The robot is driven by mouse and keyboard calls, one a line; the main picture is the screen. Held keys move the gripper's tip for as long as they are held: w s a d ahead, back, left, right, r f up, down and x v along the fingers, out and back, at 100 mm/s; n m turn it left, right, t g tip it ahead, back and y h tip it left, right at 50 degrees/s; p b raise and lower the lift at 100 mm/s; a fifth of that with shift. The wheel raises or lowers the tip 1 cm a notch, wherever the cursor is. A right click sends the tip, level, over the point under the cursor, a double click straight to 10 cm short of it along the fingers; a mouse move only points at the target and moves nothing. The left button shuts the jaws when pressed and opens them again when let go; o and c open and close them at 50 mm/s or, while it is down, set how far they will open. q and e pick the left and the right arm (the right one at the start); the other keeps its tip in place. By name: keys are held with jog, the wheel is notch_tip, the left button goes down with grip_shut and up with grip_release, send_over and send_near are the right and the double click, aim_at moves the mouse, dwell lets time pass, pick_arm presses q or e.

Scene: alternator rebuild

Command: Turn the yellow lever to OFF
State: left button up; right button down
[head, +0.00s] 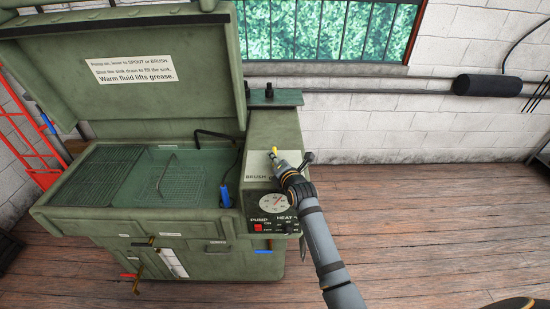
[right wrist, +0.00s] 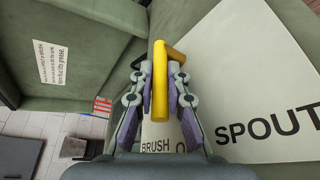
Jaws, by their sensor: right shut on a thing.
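The yellow lever (head: 274,151) stands on top of the green control housing at the right side of the parts washer. In the right wrist view the lever (right wrist: 159,65) runs upright between the purple finger pads. My right gripper (head: 281,162) is shut on it, and the pads of the gripper (right wrist: 159,88) press its two sides. The label plate (right wrist: 265,100) under the lever reads SPOUT at the right and BRUSH below. An "O" shows beside BRUSH, with the rest hidden by a finger. I cannot tell exactly which mark the lever points to. My left gripper is out of view.
The sink (head: 150,175) with wire racks is left of the housing, under the raised lid (head: 120,75). A gauge (head: 273,203) and red pump switch (head: 258,228) are on the front.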

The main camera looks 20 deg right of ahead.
jog(key=c, duration=1.6)
grip_release()
jog(key=v, duration=1.2)
